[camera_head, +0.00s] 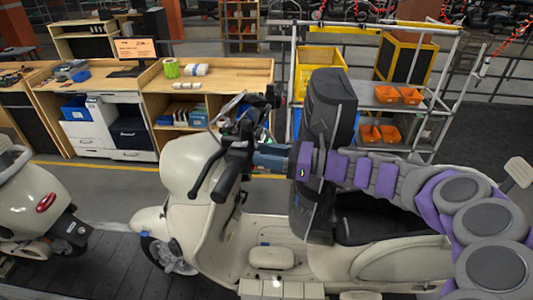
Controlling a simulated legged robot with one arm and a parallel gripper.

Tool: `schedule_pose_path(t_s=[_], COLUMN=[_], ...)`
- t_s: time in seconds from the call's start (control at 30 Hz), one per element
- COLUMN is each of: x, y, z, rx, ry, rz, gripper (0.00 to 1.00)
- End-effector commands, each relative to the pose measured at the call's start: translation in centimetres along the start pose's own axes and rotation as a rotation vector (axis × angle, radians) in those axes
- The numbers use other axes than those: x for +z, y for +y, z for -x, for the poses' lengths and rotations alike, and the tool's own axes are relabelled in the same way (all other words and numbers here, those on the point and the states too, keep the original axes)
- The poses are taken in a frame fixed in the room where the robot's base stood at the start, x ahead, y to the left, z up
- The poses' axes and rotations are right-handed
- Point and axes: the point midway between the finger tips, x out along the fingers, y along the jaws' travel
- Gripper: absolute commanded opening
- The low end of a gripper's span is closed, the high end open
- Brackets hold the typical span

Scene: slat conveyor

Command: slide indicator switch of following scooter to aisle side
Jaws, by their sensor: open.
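The following scooter (186,160) is cream-coloured, stands upright in the middle and faces left. Its black handlebar (231,172) carries grips, levers and mirrors. The indicator switch is too small or hidden to make out. My arm reaches in from the right, above the black seat (375,225). My gripper (258,160) is at the handlebar, beside its right part in the picture. It is open, but its fingertips are small and dark against the bar. I cannot tell whether they touch it. No held thing shows.
Another cream scooter (28,205) with a red tail light stands at left on the dark slat conveyor (100,265). A tall dark padded piece (331,100) stands close to my wrist. Behind are wooden benches (225,75) and a metal rack (450,85) with orange bins.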

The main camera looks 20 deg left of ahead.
Motion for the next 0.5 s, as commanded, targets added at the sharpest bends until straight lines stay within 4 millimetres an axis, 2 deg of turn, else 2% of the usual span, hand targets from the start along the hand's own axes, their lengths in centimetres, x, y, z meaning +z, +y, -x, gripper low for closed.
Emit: schedule_pose_path(t_s=[0.2, 0.5], x=[-0.06, -0.07], y=[-0.02, -0.02], z=[-0.3, -0.31], rx=[0.0, 0.0], ry=[0.002, 0.002], rz=[0.0, 0.0], gripper=[0.43, 0.14])
